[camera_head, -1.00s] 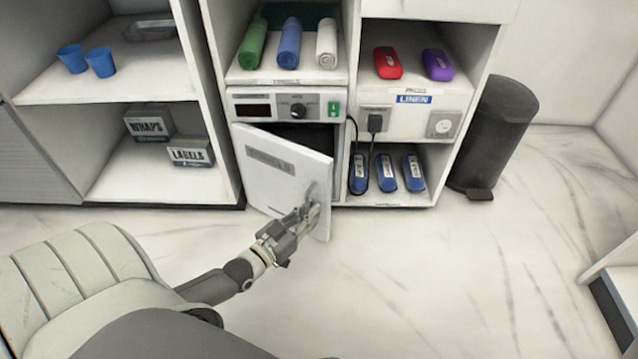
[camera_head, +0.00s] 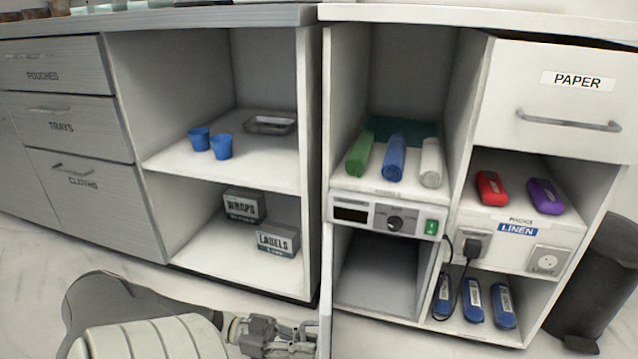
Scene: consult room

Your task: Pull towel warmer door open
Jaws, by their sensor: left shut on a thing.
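The towel warmer (camera_head: 387,214) sits in the cabinet, with a dial, a dark display and a green switch on its front panel. Its door (camera_head: 326,300) stands wide open, swung to the left and seen almost edge-on. The dark cavity (camera_head: 376,275) is exposed and looks empty. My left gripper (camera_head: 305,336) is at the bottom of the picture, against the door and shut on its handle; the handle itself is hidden. My right gripper is not in view.
Rolled towels in green, blue (camera_head: 394,157) and white lie on the shelf above the warmer. To the left, open shelves hold blue cups (camera_head: 221,146) and boxes (camera_head: 277,239). To the right are a socket with a plug (camera_head: 472,246), several blue devices and a dark bin (camera_head: 598,290).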

